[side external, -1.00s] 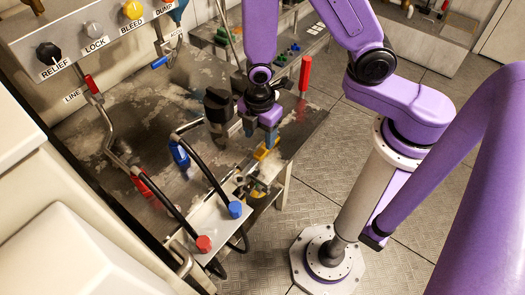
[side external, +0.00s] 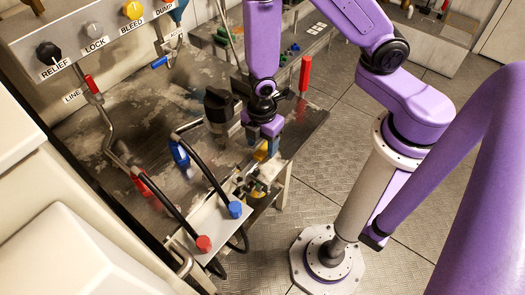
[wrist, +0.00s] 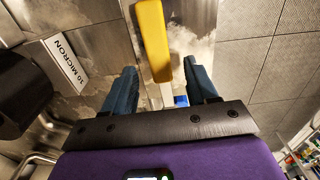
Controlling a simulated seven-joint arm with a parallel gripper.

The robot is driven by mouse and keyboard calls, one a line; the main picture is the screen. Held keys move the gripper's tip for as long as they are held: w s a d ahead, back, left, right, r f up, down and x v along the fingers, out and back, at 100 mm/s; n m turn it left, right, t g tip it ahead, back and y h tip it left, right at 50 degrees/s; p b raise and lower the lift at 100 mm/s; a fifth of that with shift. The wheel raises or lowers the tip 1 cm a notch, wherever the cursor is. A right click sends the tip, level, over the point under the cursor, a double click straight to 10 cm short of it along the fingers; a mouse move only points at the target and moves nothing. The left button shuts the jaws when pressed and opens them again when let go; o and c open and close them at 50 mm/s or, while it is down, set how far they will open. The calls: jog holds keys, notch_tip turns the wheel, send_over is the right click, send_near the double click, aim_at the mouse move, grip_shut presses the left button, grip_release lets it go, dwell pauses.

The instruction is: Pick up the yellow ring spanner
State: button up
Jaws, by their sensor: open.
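The yellow ring spanner shows in the wrist view as a yellow bar (wrist: 152,40) with a pale shank below it. It lies between the lines of my two fingers and runs away from me. In the side view a yellow piece (side external: 261,153) shows at the bench's front edge, right under my gripper and partly hidden by it. My gripper (wrist: 162,92) is open, its two blue fingers apart on either side of the spanner's line. I cannot tell whether the fingers are level with the spanner. Its ring end is not clear in either view.
A black housing (side external: 218,106) stands just left of my gripper, with a "10 MICRON" label (wrist: 65,65) beside it. A red upright cylinder (side external: 305,74) stands to the right. Hoses with blue (side external: 235,209) and red (side external: 204,243) caps lie in front. Open floor is at right.

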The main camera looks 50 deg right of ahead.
jog(key=shift+f, duration=0.9)
grip_shut()
jog(key=shift+r, duration=0.2)
